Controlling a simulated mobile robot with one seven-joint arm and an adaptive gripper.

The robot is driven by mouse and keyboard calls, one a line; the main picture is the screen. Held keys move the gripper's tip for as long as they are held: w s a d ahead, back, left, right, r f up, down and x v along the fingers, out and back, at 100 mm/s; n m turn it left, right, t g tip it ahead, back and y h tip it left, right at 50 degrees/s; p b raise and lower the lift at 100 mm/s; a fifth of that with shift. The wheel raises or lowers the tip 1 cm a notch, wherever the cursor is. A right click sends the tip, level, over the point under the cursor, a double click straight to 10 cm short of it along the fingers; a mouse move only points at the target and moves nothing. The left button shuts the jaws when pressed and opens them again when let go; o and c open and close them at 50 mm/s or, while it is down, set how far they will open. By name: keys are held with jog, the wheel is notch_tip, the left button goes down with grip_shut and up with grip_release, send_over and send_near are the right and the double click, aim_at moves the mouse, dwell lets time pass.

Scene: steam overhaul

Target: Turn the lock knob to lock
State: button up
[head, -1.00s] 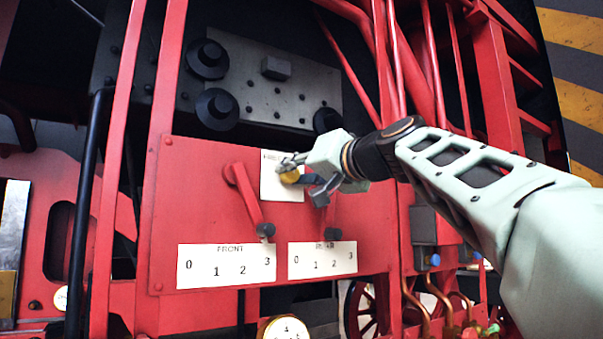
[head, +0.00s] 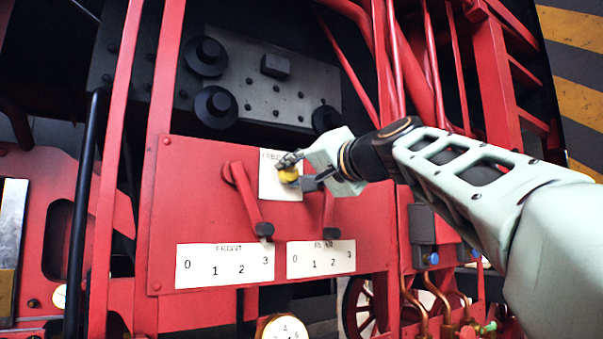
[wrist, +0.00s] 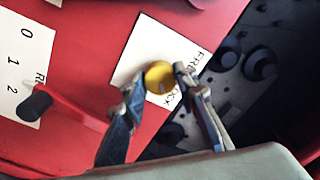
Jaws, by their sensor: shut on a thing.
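The lock knob (head: 288,174) is a small yellow round knob on a white label plate (head: 268,188) on the red panel. My gripper (head: 290,169) is at the knob, its fingers closed about it from the right. In the wrist view the knob (wrist: 159,77) sits between the two fingertips (wrist: 157,84). Lettering on the plate (wrist: 140,52) is partly covered by the knob and fingers, with "FR" and "OCK" legible. The knob's turn position cannot be told.
Two red levers with black ends, the front one (head: 246,203) and the rear one (head: 329,215), stand close below the knob above the numbered FRONT (head: 225,265) and REAR (head: 321,259) scales. Black round fittings (head: 216,107) are above. Red pipes (head: 435,70) run at the right.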

jog(key=shift+r, duration=0.15)
jog(key=o, duration=1.1)
jog(key=shift+o, duration=0.2)
